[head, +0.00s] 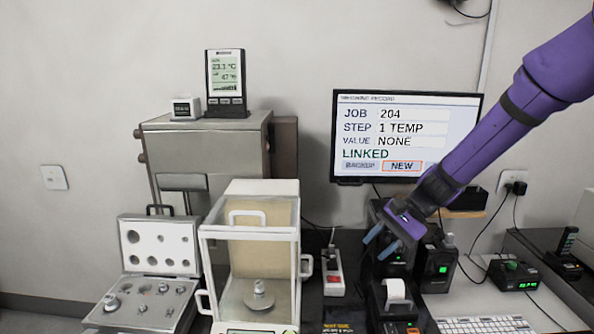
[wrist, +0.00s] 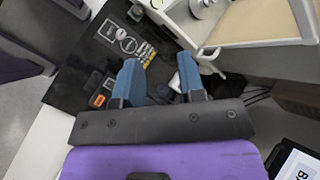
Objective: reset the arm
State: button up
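My purple arm (head: 480,130) reaches in from the upper right in the head view, in front of the monitor's right side. My gripper (head: 378,245) points down and left, above the black devices below the monitor. In the wrist view its two blue fingers (wrist: 158,68) are apart with nothing held between them. The gripper appears clear of the table, though its exact height is hard to tell.
The balance with its glass draft shield (head: 250,232) stands left of the gripper. A case of weights (head: 160,245) lies open further left. The monitor (head: 405,137), a small printer (head: 392,300) and a keyboard (head: 485,325) are close to the arm.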

jog(key=s+d+r+n+t+h, duration=0.2)
jog(key=s+d+r+h, duration=0.1)
jog(key=s+r, duration=0.3)
jog(key=s+d+r+n+t+h, duration=0.2)
jog(key=s+d+r, duration=0.3)
jog(key=s, duration=0.5)
jog(key=s+d+r+n+t+h, duration=0.2)
jog(key=s+r, duration=0.4)
jog(key=s, duration=0.3)
jog(key=d+n+h, duration=0.1)
jog(key=d, duration=0.1)
jog(key=shift+d+r+n+t+h, duration=0.3)
jog(key=shift+r+t, duration=0.1)
